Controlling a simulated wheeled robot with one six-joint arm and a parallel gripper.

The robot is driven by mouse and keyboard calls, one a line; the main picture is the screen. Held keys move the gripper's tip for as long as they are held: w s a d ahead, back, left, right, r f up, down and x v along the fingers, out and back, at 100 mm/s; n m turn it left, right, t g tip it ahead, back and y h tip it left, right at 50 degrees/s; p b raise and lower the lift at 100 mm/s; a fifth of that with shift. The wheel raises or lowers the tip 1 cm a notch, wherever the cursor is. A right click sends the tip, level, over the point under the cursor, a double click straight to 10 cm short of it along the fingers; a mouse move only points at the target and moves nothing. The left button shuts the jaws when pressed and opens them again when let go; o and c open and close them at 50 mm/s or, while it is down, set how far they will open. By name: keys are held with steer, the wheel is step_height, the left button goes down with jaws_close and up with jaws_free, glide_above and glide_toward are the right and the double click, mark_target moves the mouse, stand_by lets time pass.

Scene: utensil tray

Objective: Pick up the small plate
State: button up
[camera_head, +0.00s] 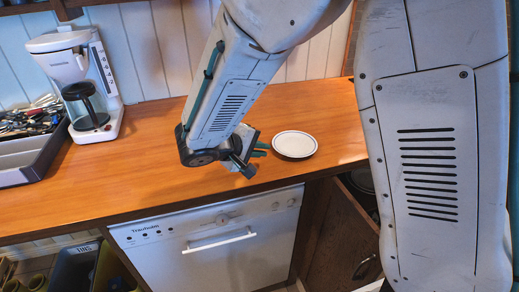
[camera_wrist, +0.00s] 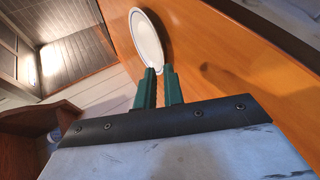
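The small plate (camera_head: 295,144) is white with a thin dark ring near its rim and lies flat on the wooden counter near its front edge. It also shows in the wrist view (camera_wrist: 147,42), just beyond the fingertips. My gripper (camera_head: 266,150) is low over the counter at the plate's left side, with its green fingers pointing at the rim. In the wrist view my gripper (camera_wrist: 160,70) has a narrow gap between its fingers. The near rim is at the fingertips; I cannot tell whether it lies between them or touches them.
The wooden counter (camera_head: 150,165) is clear around the plate. A white coffee maker (camera_head: 77,80) and a grey utensil tray (camera_head: 25,160) stand at the left. Below the counter are a white dishwasher (camera_head: 215,245) and an open wooden cabinet door (camera_head: 340,240).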

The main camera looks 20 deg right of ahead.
mark_target(281, 152)
steer(key=x, duration=0.7)
steer(key=shift+w+d+f, duration=0.1)
steer(key=shift+d+f, duration=0.1)
steer(key=shift+d, duration=0.05)
jaws_close()
